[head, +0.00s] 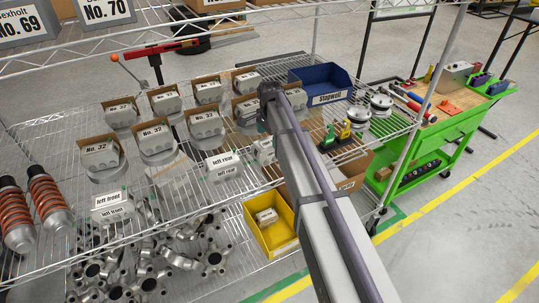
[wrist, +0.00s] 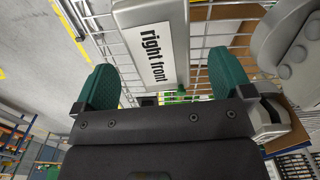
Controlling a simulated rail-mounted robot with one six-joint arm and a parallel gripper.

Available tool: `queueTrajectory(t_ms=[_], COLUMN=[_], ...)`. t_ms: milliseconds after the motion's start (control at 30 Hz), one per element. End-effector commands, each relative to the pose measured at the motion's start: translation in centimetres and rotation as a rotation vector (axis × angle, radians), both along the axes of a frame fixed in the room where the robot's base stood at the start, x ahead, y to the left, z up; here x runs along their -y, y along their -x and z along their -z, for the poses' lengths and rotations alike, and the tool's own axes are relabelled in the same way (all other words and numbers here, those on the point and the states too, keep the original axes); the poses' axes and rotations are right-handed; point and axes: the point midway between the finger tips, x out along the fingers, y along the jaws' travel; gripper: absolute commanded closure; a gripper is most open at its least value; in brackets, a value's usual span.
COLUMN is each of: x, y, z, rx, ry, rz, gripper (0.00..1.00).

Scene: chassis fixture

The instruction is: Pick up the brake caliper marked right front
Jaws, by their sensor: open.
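The brake caliper marked right front (wrist: 150,30) shows large in the wrist view, its white label facing the camera. My gripper (wrist: 163,75) is open, with one green finger on either side of the caliper's near end. I cannot tell whether the fingers touch it. In the head view my gripper is mostly hidden by my arm, over the wire shelf (head: 60,160). A grey caliper (head: 263,151) there is partly covered by my arm, and its label is not readable. Calipers marked left rear (head: 222,164) and left front (head: 112,207) stand on the same shelf.
Several boxed calipers marked No. 32 (head: 100,155) stand behind, with a blue Stopwell bin (head: 322,80) at the back. A yellow bin (head: 285,247) holding a labelled part is below. Orange springs (head: 50,200) stand left. A green cart (head: 440,140) is at right.

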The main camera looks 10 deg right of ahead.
Motion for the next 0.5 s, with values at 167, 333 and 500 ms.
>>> queueTrajectory(t_ms=[167, 333, 500], x=[0.1, 0.1, 0.1], y=[-0.1, -0.1, -0.1], z=[3.5, 5.4, 4.9], rx=[0.0, 0.0, 0.0], ry=[0.0, 0.0, 0.0], rz=[0.0, 0.0, -0.001], gripper=[0.02, 0.02, 0.02])
